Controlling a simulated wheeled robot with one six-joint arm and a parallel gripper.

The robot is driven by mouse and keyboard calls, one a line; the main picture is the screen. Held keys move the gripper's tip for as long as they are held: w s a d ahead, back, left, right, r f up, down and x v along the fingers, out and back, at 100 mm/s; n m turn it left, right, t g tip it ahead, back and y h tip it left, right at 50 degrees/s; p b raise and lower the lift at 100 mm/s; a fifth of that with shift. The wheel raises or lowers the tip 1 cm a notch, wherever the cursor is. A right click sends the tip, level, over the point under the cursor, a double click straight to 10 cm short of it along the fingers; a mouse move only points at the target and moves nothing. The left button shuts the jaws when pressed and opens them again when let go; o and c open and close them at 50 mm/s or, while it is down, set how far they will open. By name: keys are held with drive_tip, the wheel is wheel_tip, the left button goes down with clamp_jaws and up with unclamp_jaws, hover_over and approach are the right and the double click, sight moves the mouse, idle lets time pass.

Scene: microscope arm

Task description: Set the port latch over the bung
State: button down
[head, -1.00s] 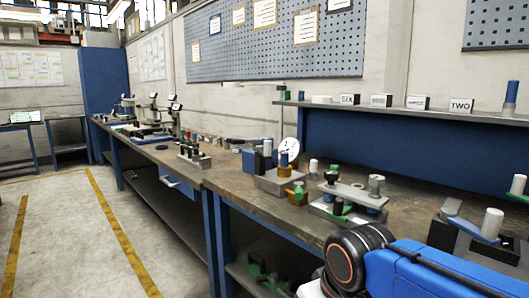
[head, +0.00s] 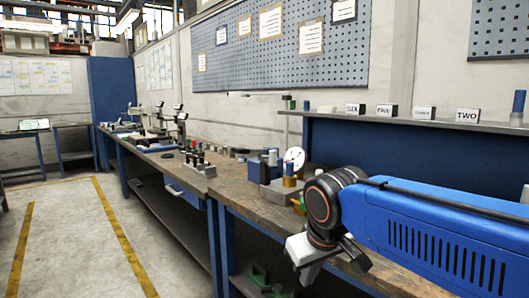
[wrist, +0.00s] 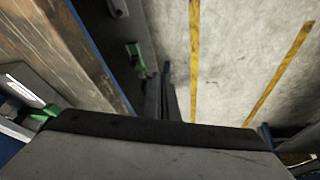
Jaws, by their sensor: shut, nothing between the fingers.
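My gripper (head: 356,260) hangs at the bench's front edge in the head view, below my blue arm. It shows as a broad dark shape in the wrist view (wrist: 160,132); it is shut and holds nothing. I cannot pick out the port latch or the bung for certain. My arm hides most of the near bench fixtures in the head view. A grey fixture with a green part (wrist: 42,112) shows at the left of the wrist view, apart from my gripper.
The wooden bench (head: 240,204) runs away to the left, with a block holding a blue cylinder (head: 271,160) and a round white dial (head: 295,158) on it. A label shelf (head: 400,122) stands behind. Open floor (head: 80,235) with yellow lines lies left.

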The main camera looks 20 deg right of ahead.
drive_tip(key=w+a+r+h, duration=0.2)
drive_tip(key=w+a+r, duration=0.1)
drive_tip(key=w+r, duration=1)
drive_tip(key=w+a+r+m+h, duration=0.1)
drive_tip(key=w+a+r+h, duration=0.1)
drive_tip(key=w+r, duration=1.2)
wheel_tip(320, 180, up, 3)
drive_tip(key=shift+w+a+r+h, duration=0.1)
drive_tip(key=shift+w+a+h, duration=0.2)
drive_tip(key=shift+a, duration=0.45)
drive_tip(key=w+d+f, duration=0.4)
drive_tip(key=d+f, duration=0.4)
drive_tip(key=shift+w+d, duration=0.15)
drive_tip(key=shift+d, duration=0.05)
drive_tip(key=shift+d+t, duration=0.1)
drive_tip(key=shift+t, duration=0.2)
